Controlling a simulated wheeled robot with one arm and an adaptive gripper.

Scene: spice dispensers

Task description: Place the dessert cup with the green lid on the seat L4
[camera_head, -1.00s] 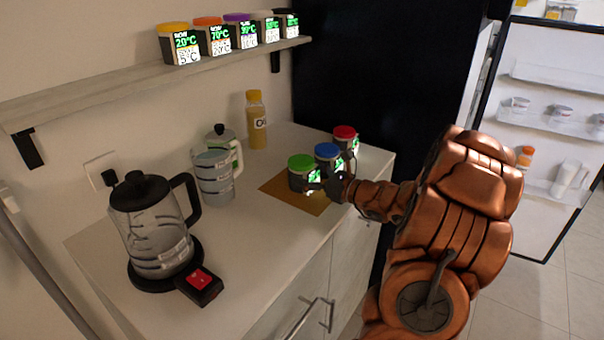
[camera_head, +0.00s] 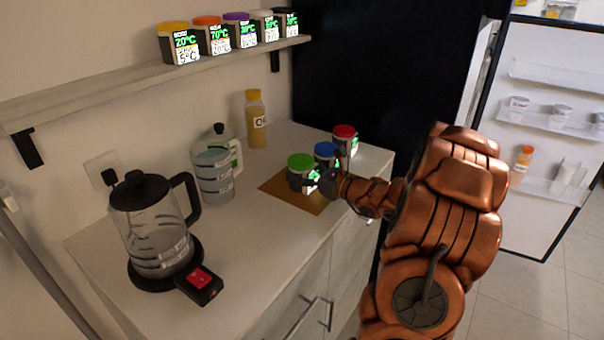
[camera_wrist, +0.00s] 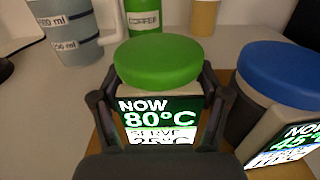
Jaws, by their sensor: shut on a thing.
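The dessert cup with the green lid (camera_head: 300,162) stands upright on a brown mat (camera_head: 292,202) on the counter. In the wrist view the green-lidded cup (camera_wrist: 158,85) is between my gripper's two fingers, and its display reads NOW 80°C over a SERVE line. My gripper (camera_head: 318,186) is shut on this cup, reaching in from the right; it fills the lower part of the wrist view (camera_wrist: 158,118). The cup appears at mat level; whether its base touches the mat is hidden. No seat marked L4 can be made out.
A blue-lidded cup (camera_head: 326,150) stands close to the right of the held cup, with a red-lidded cup (camera_head: 344,132) behind. A kettle (camera_head: 150,225), a measuring jug (camera_head: 213,170) and an oil bottle (camera_head: 256,120) stand left. Several lidded cups line the wall shelf (camera_head: 130,77).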

